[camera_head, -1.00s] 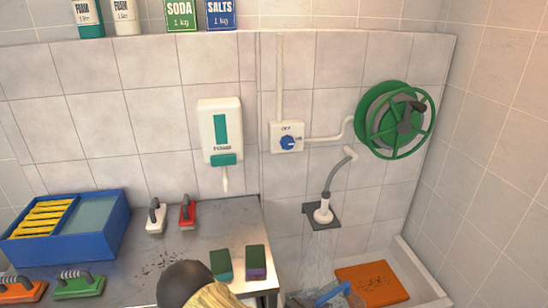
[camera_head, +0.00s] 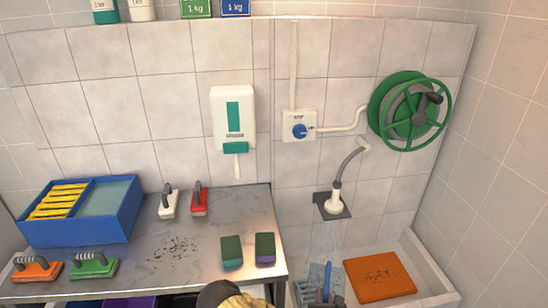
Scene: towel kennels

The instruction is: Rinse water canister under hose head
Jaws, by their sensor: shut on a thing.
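A light-blue and darker-blue thing, which I take to be the water canister (camera_head: 327,282), is at the bottom edge, over the left part of the sink. Its lower part is cut off by the frame. My gripper (camera_head: 318,298) is at the canister, mostly out of frame; it appears shut on it, but its fingers are hard to make out. The white hose head (camera_head: 333,203) on its grey bent hose points down, above and a little right of the canister, apart from it.
The sink (camera_head: 428,262) holds an orange mat (camera_head: 380,276) at right. A blue dial switch (camera_head: 299,131) and green hose reel (camera_head: 410,112) are on the wall. The metal counter (camera_head: 190,260) at left carries two sponges (camera_head: 232,252), brushes and a blue box (camera_head: 125,225).

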